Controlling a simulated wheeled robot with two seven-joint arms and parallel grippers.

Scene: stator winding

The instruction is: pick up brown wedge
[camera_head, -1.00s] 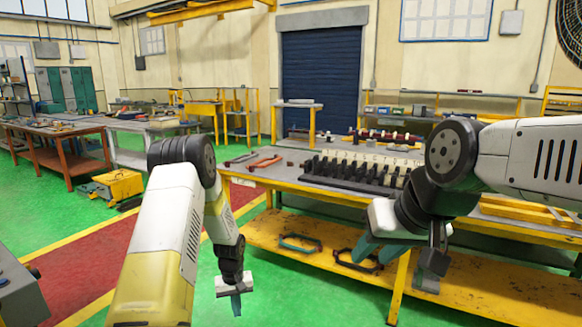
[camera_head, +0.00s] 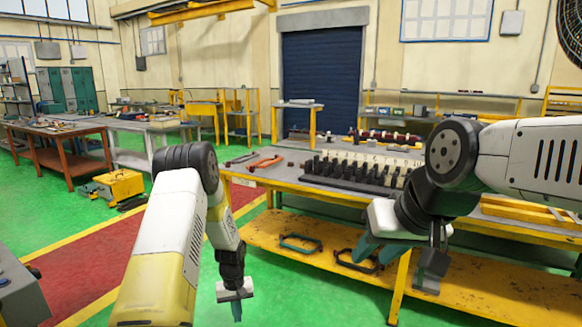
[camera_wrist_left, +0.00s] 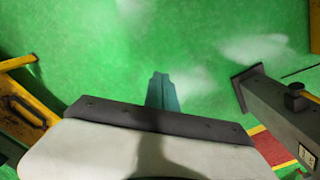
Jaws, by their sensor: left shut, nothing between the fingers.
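I cannot make out a brown wedge in either view. My left gripper (camera_head: 237,313) hangs low over the green floor, left of the yellow workbench (camera_head: 262,181). Its teal fingers are together with nothing between them, and they also show in the left wrist view (camera_wrist_left: 162,92). My right gripper (camera_head: 398,263) is at the bench's front edge, its teal fingers spread apart and no object visible between them. A black rack with several upright pegs (camera_head: 345,180) stands on the bench top, in front of a row of cream blocks (camera_head: 375,160).
Orange-handled pliers (camera_head: 265,163) lie on the bench's left part. Two handle-like frames, one green (camera_head: 300,243) and one dark (camera_head: 357,262), lie on its yellow lower shelf (camera_head: 490,296). Dark red cylindrical parts (camera_head: 390,137) lie at the back.

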